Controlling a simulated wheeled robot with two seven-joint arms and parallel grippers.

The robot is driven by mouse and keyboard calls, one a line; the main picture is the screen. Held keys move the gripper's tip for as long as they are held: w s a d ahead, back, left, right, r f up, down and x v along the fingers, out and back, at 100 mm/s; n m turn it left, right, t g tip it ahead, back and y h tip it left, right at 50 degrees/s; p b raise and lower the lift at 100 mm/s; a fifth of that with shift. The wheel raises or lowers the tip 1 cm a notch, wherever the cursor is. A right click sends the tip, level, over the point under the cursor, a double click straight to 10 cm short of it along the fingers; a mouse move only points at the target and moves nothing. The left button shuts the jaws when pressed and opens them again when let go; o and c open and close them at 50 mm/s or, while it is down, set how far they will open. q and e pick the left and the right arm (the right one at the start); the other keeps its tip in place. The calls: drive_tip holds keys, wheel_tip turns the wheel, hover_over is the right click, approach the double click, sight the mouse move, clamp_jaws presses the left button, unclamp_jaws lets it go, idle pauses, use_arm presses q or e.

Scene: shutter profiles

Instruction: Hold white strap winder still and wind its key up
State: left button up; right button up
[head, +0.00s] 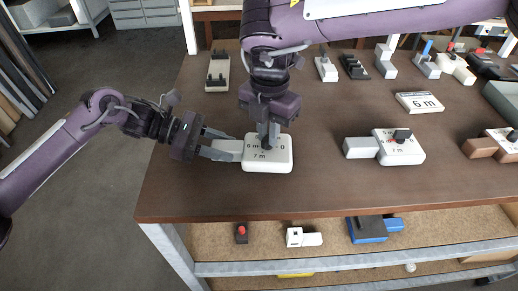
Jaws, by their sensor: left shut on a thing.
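The white strap winder (281,161) lies on the brown table near its front left part, with "6 m", "7 m" and "0" printed on its top. A pale grey block sticks out from its left side. My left gripper (222,150) is shut on that grey block from the left. My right gripper (268,134) points straight down over the winder's top. Its fingertips are at the dark key (266,147), which they partly hide. I cannot tell whether those fingers grip the key or stand open around it.
A second white winder (410,153) with a grey block and black key lies to the right. Several small switch-like devices line the back. The table's front edge (330,213) is close, with a shelf of parts below.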

clamp_jaws()
drive_tip(key=n, duration=0.5)
drive_tip(key=shift+n, duration=0.5)
drive_tip(key=n, duration=0.6)
